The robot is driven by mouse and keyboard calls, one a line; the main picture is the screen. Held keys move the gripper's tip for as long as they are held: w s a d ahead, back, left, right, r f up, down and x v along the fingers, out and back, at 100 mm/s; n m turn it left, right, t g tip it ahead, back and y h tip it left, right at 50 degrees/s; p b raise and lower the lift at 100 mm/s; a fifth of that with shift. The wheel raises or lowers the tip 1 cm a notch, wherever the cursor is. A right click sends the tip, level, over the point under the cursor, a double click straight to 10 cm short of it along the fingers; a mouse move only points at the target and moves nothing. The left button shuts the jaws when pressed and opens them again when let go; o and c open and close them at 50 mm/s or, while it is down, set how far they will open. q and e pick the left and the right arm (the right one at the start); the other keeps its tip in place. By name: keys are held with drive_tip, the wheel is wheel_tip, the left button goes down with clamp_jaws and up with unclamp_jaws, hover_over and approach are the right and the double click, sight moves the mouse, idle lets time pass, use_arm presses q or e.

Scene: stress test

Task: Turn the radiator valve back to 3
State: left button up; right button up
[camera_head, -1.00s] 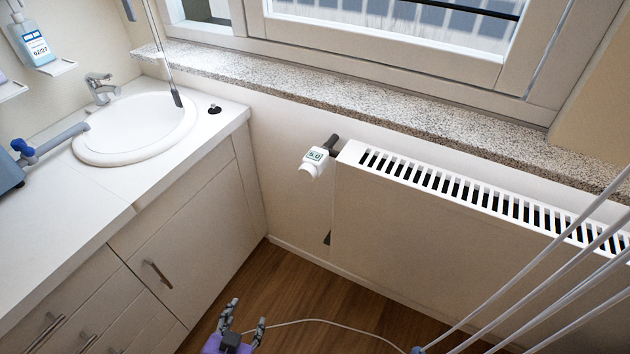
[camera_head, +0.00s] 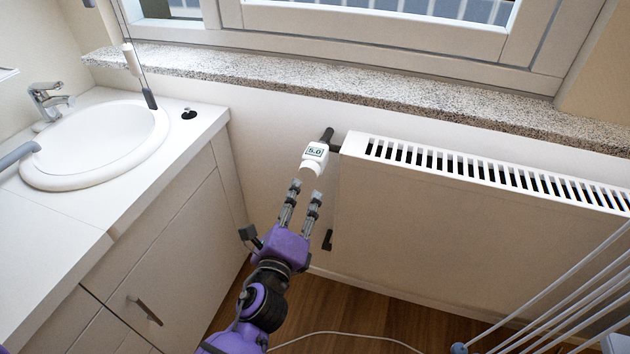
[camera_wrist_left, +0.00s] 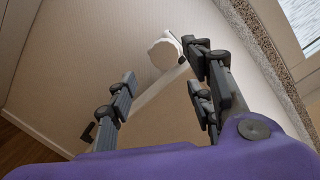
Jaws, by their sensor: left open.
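The white radiator valve (camera_head: 314,159) sticks out from the left end of the radiator (camera_head: 420,230), and its small display reads 5.0. My left gripper (camera_head: 307,190), purple with dark fingers, is open just in front of and below the valve's round end. In the left wrist view the valve's white end (camera_wrist_left: 164,53) shows beyond the open fingers (camera_wrist_left: 162,68), near the right finger. Nothing is between the fingers. I cannot tell whether a fingertip touches the valve. My right gripper is not in view.
A granite window sill (camera_head: 330,90) runs above the radiator. A counter with a white sink (camera_head: 95,145) and drawers stands at the left. White rods (camera_head: 560,290) of a rack stand at the lower right. A white cable (camera_head: 345,333) lies on the wooden floor.

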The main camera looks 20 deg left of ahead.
sight(306, 176)
use_arm(q)
drive_tip(key=shift+m, duration=0.4)
drive_tip(key=w, duration=0.7)
drive_tip(key=shift+a, duration=0.2)
drive_tip(key=shift+w, duration=0.4)
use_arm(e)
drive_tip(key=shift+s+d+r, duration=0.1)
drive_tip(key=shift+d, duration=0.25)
use_arm(q)
drive_tip(key=shift+c, duration=0.3)
